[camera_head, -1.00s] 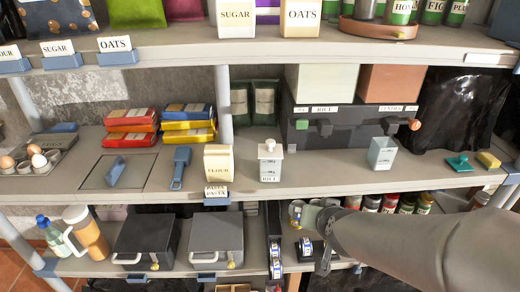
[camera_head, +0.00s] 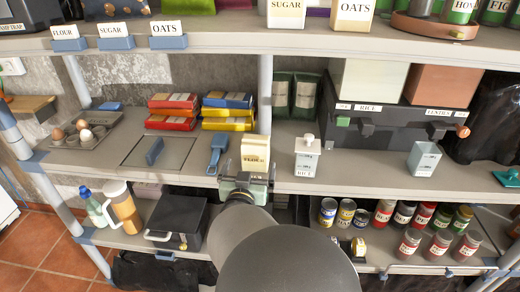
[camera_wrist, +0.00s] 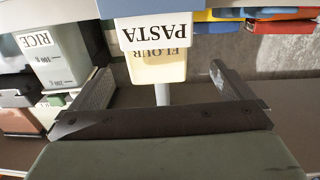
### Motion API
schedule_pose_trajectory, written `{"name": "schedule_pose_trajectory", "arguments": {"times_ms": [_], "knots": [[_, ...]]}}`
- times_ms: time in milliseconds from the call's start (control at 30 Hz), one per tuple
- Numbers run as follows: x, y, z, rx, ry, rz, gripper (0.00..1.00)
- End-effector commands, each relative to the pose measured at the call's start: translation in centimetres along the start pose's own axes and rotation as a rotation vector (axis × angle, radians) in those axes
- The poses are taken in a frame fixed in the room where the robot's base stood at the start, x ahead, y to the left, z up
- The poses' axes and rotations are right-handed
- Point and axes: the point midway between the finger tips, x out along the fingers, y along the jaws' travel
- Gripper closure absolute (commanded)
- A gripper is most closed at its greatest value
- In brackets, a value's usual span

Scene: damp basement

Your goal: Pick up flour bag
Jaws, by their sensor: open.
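The flour bag (camera_head: 256,150) is a cream block with a FLOUR label. It stands upright near the front edge of the middle shelf. In the wrist view the flour bag (camera_wrist: 158,70) appears upside down, partly covered by the PASTA tag (camera_wrist: 156,32). My gripper (camera_head: 245,178) is just in front of and below the bag, at the shelf edge. In the wrist view my gripper (camera_wrist: 160,72) has its fingers spread wide, with the bag lying between them in the picture. The fingers are empty; I cannot tell exactly how far away the bag is.
The middle shelf (camera_head: 345,178) holds a white RICE canister (camera_head: 307,156) right of the bag and a blue scoop (camera_head: 217,152) left of it. Red and yellow packets (camera_head: 173,110) lie behind left. The upper shelf (camera_head: 200,43) overhangs. Cans and jars (camera_head: 385,212) stand below right.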

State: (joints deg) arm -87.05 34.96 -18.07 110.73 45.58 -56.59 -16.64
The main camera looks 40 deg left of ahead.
Motion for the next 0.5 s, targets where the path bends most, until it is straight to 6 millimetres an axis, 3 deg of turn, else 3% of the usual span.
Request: {"name": "schedule_pose_trajectory", "arguments": {"times_ms": [133, 500], "knots": [[2.9, 0.1, -0.1, 0.0, 0.001, 0.001, 0.0], [6.3, 0.3, -0.5, -0.001, 0.001, 0.001, 0.0]]}}
